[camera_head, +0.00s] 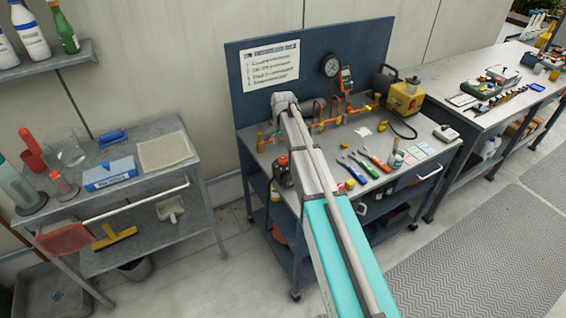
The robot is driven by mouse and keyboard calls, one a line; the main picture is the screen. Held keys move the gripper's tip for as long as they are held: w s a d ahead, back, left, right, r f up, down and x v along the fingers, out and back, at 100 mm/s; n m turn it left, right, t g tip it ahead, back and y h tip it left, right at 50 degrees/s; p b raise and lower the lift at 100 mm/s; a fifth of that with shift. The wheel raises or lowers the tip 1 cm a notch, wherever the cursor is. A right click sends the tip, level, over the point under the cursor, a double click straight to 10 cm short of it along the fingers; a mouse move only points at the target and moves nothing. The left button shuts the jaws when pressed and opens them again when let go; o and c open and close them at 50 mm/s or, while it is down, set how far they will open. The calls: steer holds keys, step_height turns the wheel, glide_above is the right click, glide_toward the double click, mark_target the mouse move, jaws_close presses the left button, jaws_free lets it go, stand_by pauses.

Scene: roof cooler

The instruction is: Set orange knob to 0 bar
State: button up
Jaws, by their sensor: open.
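A dark round pressure gauge (330,66) is mounted on the blue back panel of the bench. My gripper's fingers cannot be made out.
The blue bench (408,158) holds several coloured-handled tools (368,164) and a yellow machine (404,96). A dark item with a red top (283,172) is beside my arm. A grey cart (147,187) stands left, another workbench (462,75) right. Floor (215,275) is clear between cart and bench.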

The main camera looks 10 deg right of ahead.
mark_target(283, 158)
steer(key=shift+f+b, duration=2.75)
steer(key=shift+f, duration=0.35)
steer(key=c, duration=1.2)
